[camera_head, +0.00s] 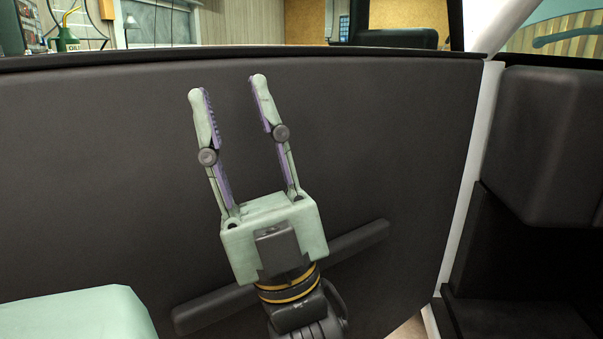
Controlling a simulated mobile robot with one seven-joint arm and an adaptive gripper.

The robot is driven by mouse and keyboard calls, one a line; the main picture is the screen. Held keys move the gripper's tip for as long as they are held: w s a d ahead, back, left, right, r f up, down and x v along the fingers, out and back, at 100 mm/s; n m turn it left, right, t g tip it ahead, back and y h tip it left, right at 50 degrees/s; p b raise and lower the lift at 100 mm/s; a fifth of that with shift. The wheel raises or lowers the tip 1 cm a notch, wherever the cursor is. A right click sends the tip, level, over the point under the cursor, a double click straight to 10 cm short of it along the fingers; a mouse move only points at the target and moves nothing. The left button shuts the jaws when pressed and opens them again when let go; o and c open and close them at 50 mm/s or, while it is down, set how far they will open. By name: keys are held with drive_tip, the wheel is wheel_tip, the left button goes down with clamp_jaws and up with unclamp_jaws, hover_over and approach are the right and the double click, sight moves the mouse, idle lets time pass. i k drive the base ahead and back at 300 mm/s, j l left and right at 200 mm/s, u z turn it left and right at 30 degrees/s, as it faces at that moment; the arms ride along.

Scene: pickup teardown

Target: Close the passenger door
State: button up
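The passenger door (400,120) fills most of the view as a dark grey inner panel. A long dark bar (355,241), like an armrest or pull handle, runs slantwise across its lower part, partly hidden behind my wrist. My gripper (226,84) is in front of the panel, fingers pointing up toward the door's top edge. The two fingers are spread apart with nothing between them. I cannot tell whether the fingertips touch the panel. A narrow gap with floor showing lies at the door's lower right, beside the white pillar (468,190), so the door looks ajar.
Right of the pillar is a dark vehicle interior with a seat-like cushion (550,140). Beyond the door top are a window (160,22), a green bottle (67,38) and a dark chair-like object (395,38). A pale green shape (75,315) is at lower left.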

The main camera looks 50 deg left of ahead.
sight(103, 182)
drive_tip(key=k+u, duration=0.1)
drive_tip(key=k, duration=0.4)
drive_tip(key=k+j+u, duration=0.1)
drive_tip(key=k, duration=0.45)
drive_tip(key=k+j+u, duration=0.15)
drive_tip(key=k, duration=0.35)
drive_tip(key=j+u, duration=0.1)
drive_tip(key=k, duration=0.05)
